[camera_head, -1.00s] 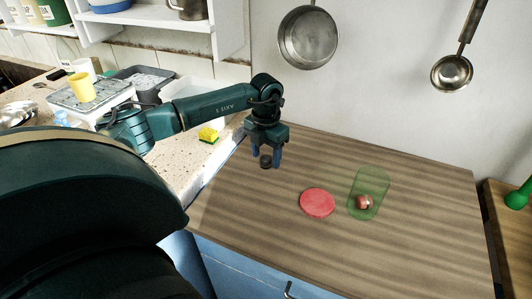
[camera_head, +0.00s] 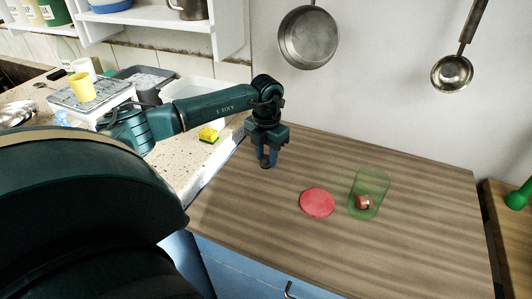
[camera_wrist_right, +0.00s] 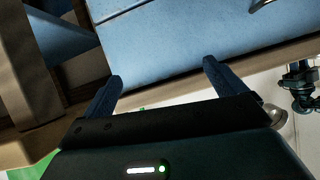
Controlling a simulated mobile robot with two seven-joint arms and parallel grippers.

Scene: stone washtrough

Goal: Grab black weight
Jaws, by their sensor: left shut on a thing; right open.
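The small black weight (camera_head: 266,164) is at the fingertips of my left gripper (camera_head: 266,158), over the left part of the wooden worktop in the head view. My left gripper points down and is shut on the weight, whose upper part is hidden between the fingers. I cannot tell whether the weight touches the worktop. My right gripper (camera_wrist_right: 163,74) shows in the right wrist view with its two blue fingers spread apart and nothing between them. It is in front of a blue cabinet front.
A flat red disc (camera_head: 317,203) lies on the wooden worktop (camera_head: 420,230). Beside it is a clear green container (camera_head: 372,181) with a small reddish thing in it. A yellow sponge (camera_head: 208,135) sits on the speckled counter. A pan (camera_head: 308,38) and a ladle (camera_head: 451,74) hang on the wall.

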